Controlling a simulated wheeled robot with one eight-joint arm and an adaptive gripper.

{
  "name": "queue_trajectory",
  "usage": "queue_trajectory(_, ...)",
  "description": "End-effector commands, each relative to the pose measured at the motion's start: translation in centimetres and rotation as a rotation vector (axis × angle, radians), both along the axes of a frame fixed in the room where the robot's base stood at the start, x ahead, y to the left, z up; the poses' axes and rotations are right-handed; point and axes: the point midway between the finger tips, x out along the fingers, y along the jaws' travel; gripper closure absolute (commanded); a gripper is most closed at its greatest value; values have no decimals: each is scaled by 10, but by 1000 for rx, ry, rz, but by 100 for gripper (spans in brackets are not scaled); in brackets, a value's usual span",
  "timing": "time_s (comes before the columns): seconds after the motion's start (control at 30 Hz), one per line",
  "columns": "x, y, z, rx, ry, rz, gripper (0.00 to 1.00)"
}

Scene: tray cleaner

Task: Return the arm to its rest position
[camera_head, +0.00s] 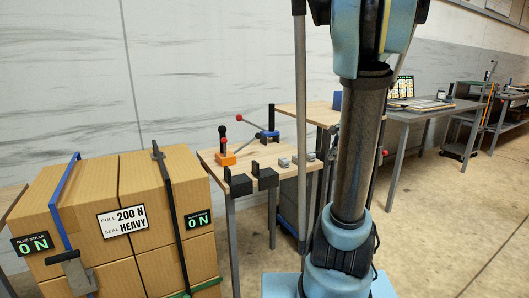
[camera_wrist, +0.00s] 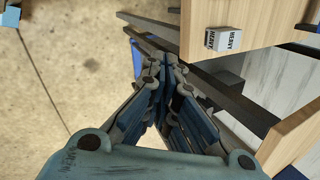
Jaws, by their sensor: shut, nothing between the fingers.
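My gripper (camera_wrist: 165,65) shows in the wrist view with its two fingers together, shut and empty. It points down over the floor beside the edge of a wooden table (camera_wrist: 275,14). A small grey block marked HEAVY (camera_wrist: 222,40) sits on that table, apart from my fingers. In the head view my arm stands upright right of the middle, and the gripper itself is out of that picture.
In the head view, strapped cardboard boxes (camera_head: 150,262) stand at the left. A wooden table (camera_head: 222,170) with clamps and grey blocks stands behind my arm. Farther benches (camera_head: 425,112) line the right wall. Concrete floor (camera_head: 450,210) at the right is clear.

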Motion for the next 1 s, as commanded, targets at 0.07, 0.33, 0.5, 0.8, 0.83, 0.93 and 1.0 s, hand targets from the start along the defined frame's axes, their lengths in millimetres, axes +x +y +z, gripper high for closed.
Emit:
queue_trajectory(0.07,-23,18,-3,-45,-1,93,100)
queue_trajectory(0.33,-94,58,-20,-197,-3,411,100)
queue_trajectory(0.5,-138,76,-36,-287,-3,614,100)
queue_trajectory(0.8,-211,92,-74,-439,-4,973,100)
queue_trajectory(0.83,-217,93,-78,-452,-4,1009,100)
queue_trajectory(0.93,-236,94,-91,-494,-2,1115,100)
queue_trajectory(1.0,-246,94,-99,-518,-1,1175,100)
